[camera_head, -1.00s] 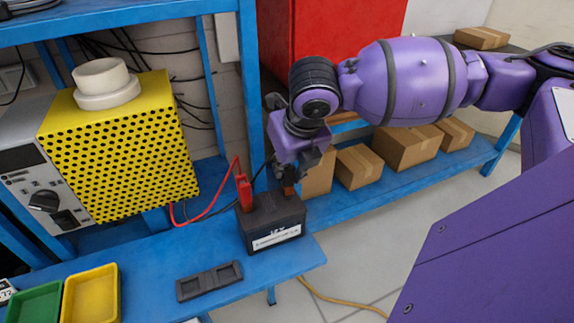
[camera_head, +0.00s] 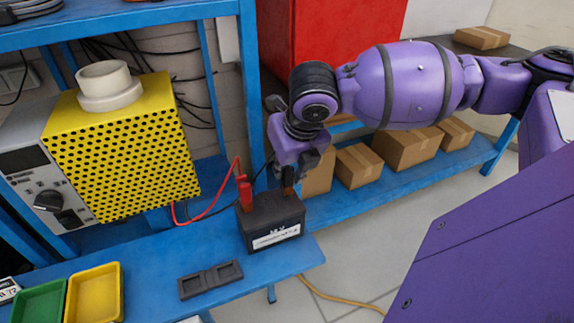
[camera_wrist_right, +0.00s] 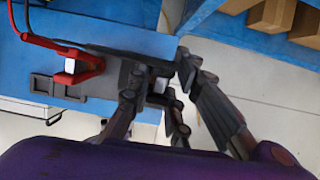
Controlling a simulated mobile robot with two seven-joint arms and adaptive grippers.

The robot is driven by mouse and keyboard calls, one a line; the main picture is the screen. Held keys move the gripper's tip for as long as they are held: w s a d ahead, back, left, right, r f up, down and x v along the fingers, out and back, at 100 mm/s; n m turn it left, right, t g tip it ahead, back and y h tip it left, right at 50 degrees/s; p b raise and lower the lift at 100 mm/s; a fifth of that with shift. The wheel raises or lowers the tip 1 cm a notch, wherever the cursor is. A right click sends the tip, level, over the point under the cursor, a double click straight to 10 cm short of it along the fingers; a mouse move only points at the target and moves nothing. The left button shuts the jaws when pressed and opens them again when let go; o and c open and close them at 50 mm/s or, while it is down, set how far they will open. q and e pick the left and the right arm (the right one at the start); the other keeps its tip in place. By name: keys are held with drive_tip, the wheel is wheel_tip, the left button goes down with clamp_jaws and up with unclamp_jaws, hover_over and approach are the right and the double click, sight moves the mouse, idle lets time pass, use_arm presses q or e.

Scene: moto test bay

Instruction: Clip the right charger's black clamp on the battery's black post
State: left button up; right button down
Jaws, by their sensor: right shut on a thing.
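The black battery (camera_head: 272,222) with a white label stands upright on the blue bench. The red clamp (camera_head: 243,190) sits on its left post; it also shows in the wrist view (camera_wrist_right: 82,68). My right gripper (camera_head: 291,180) is at the battery's right post, pointing down. It is shut on the black clamp (camera_wrist_right: 150,75), which is dark and mostly hidden by the fingers. The clamp is at the post, but I cannot tell whether its jaws are around it. The charger (camera_head: 120,150) with the yellow perforated cover stands at left. My left gripper is not in view.
A red cable (camera_head: 215,207) and a black cable run from the charger to the clamps. A dark two-pocket tray (camera_head: 210,279) lies in front of the battery. Yellow (camera_head: 95,295) and green (camera_head: 40,302) trays are at lower left. Cardboard boxes (camera_head: 405,148) stand behind on the blue shelf.

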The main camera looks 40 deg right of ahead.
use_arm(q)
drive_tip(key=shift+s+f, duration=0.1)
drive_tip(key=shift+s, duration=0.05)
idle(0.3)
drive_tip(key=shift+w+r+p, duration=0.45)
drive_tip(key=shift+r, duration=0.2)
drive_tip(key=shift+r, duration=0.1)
use_arm(e)
drive_tip(key=shift+r, duration=0.1)
idle(0.5)
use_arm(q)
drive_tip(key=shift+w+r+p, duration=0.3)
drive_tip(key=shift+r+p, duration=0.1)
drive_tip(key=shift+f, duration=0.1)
use_arm(e)
drive_tip(key=shift+f, duration=0.7)
drive_tip(key=c, duration=1.5)
unclamp_jaws()
drive_tip(key=shift+c, duration=0.2)
